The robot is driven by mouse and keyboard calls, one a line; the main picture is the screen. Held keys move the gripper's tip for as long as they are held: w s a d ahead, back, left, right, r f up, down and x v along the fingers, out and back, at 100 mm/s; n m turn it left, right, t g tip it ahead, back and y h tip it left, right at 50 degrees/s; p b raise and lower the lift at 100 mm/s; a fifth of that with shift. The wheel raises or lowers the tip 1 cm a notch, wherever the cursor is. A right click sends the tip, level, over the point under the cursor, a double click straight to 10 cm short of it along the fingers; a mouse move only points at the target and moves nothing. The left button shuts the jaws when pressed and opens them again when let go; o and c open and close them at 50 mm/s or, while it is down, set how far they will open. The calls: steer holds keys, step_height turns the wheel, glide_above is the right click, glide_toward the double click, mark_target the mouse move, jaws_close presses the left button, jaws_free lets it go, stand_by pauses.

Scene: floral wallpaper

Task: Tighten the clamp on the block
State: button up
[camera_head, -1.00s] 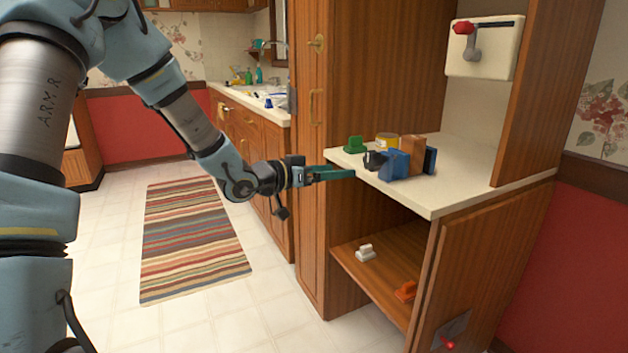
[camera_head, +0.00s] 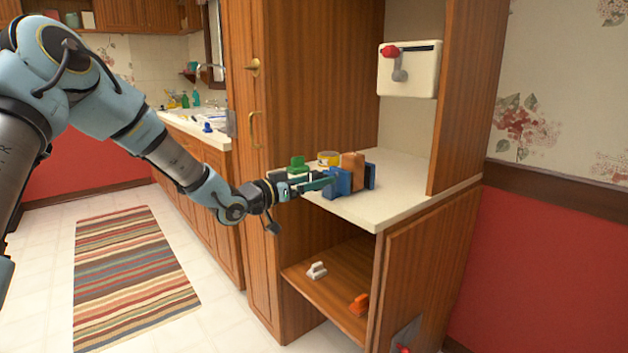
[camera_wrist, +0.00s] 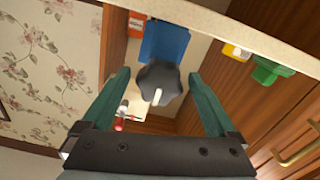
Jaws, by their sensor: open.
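The blue clamp (camera_head: 342,182) stands on the cream counter, around a brown block (camera_head: 354,168). In the wrist view the clamp's blue body (camera_wrist: 165,42) shows behind its dark lobed knob (camera_wrist: 156,80). My gripper (camera_head: 325,181) is open at the clamp's left side, its green fingers level with the counter top. In the wrist view my gripper (camera_wrist: 158,85) has one finger on each side of the knob, with gaps left on both sides. In the head view the fingers mostly hide the knob.
A tall wooden cabinet panel (camera_head: 310,70) rises behind. A white crank box (camera_head: 408,70) hangs above. The lower shelf (camera_head: 335,278) holds a white and an orange object.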

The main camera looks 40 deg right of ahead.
steer(key=shift+d, duration=0.1)
steer(key=c, duration=1.4)
steer(key=shift+o, duration=0.2)
steer(key=shift+f+m+b, duration=0.1)
steer(key=shift+m+b, duration=0.3)
steer(key=shift+b, duration=0.25)
